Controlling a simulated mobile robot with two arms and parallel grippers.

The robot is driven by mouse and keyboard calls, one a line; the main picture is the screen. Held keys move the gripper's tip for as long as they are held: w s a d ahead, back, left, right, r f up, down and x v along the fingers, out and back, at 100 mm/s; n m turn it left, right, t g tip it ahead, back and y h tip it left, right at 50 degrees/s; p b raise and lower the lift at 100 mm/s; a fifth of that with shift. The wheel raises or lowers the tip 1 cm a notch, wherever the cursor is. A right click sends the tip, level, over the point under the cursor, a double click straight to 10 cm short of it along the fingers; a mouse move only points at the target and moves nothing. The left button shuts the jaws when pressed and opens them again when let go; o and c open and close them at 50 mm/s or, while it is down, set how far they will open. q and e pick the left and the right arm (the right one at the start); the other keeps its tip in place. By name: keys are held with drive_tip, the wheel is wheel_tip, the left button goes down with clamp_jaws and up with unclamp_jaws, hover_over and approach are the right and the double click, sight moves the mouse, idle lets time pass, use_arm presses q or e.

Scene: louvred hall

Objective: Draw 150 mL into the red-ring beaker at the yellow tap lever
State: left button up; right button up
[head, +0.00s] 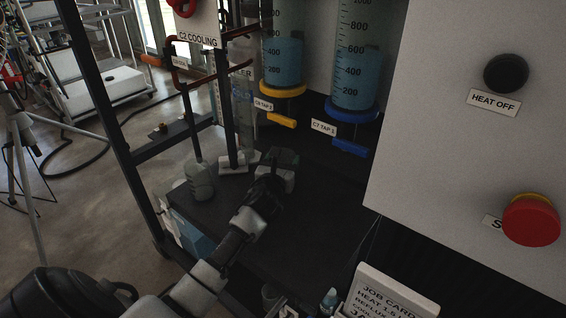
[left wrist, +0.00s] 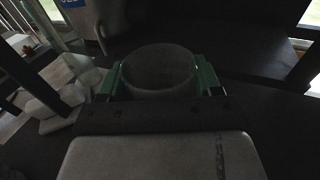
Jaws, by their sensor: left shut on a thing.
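My left gripper (head: 278,172) is shut on a dark grey, see-through beaker over the dark bench. In the left wrist view the round beaker (left wrist: 158,72) sits between the green finger pads (left wrist: 160,82). No red ring can be made out on it in this dim light. The yellow tap lever (head: 282,119) is under the left graduated cylinder (head: 283,55), above and behind the gripper. That cylinder holds blue liquid to a little above the 400 mark. Whether the beaker is directly below the tap cannot be told. My right gripper is not in view.
A blue tap lever (head: 350,148) is under the right graduated cylinder (head: 356,70). A grey vessel (head: 200,180) and stand rods are left of the gripper. A white panel with a red button (head: 531,221) is at right. A job card (head: 388,296) stands in front.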

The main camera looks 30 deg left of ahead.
use_arm(q)
drive_tip(key=o, duration=0.5)
drive_tip(key=shift+f, duration=0.1)
drive_tip(key=o, duration=0.5)
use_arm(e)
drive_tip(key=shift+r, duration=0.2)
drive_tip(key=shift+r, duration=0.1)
use_arm(q)
drive_tip(key=p+v, duration=0.1)
drive_tip(key=v, duration=1.1)
drive_tip(key=shift+p, duration=0.3)
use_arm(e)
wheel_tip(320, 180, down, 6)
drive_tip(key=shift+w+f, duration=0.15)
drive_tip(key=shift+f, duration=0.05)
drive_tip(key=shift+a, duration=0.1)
